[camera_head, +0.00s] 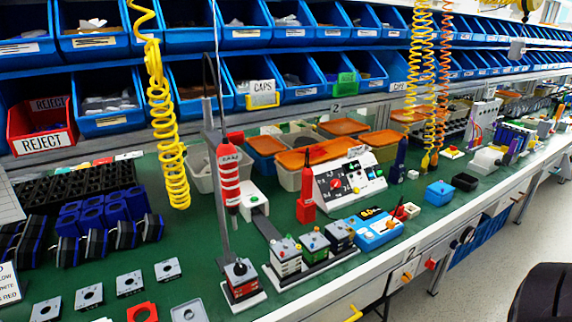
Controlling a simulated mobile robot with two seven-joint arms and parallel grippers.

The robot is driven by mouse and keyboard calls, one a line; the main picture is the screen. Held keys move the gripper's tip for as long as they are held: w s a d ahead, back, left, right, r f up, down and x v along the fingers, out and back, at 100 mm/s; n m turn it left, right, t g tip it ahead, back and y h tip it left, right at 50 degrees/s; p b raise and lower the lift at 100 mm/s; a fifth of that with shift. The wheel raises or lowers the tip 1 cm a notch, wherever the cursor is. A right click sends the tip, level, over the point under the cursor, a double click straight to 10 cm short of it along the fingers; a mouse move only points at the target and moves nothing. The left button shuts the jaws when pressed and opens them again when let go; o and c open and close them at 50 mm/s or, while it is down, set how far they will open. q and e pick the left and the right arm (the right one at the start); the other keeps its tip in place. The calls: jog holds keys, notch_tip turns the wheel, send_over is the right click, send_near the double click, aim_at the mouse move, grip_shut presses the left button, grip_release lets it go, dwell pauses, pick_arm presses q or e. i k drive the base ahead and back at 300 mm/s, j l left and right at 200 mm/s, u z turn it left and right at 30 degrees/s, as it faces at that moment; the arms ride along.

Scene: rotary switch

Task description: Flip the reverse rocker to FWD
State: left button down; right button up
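A white sloped control box (352,190) stands on the green bench mat right of centre. Its face has a black dial panel with a red knob (336,184) and several small controls to the right. A blue instrument box (374,230) with a display and small controls sits in front of it. I cannot tell which small control is the reverse rocker, and FWD lettering is too small to read. Neither gripper shows in this view.
A grey post with a red and white tool (229,176) stands left of the control box. A red upright tool (307,190) stands close to its left side. Small switch blocks (286,255) are in front. Yellow coiled hoses (169,140) hang over the bench.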

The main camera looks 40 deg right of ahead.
aim_at(369, 170)
jog(key=z, duration=1.75)
